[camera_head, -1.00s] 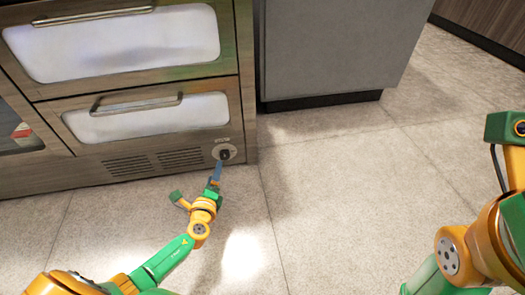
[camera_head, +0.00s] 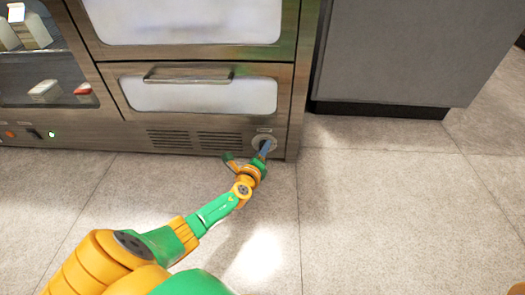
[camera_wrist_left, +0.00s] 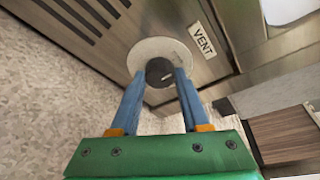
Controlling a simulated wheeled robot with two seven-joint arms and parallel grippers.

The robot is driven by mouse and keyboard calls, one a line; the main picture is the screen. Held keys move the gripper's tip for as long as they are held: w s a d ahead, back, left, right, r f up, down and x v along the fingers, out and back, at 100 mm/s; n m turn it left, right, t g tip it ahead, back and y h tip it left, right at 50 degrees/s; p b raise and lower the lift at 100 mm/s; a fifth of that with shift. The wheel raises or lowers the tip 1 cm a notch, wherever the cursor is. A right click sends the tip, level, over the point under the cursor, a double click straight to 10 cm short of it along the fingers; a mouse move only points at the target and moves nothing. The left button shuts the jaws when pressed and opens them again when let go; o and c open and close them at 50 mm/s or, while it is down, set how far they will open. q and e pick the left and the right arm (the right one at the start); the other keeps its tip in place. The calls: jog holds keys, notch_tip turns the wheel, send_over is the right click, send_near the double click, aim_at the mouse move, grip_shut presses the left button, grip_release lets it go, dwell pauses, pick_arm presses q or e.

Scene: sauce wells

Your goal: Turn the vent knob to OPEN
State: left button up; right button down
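The dark round vent knob (camera_wrist_left: 159,72) sits on a pale round plate (camera_wrist_left: 150,52) low on the oven front. A VENT label (camera_wrist_left: 202,41) is beside it in the left wrist view. A small light mark shows on the knob, but I cannot read its setting. My left gripper (camera_wrist_left: 161,74) has its two blue fingers on either side of the knob, and the knob fills the gap between the tips. In the head view the left gripper (camera_head: 265,148) reaches the plate and hides most of the knob. My right gripper is out of view.
Vent slots (camera_head: 195,141) are left of the knob, and a drawer with a handle (camera_head: 188,75) is above. A grey cabinet (camera_head: 415,50) stands to the right. The tiled floor (camera_head: 390,215) in front is clear.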

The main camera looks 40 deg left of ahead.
pick_arm(q)
grip_shut()
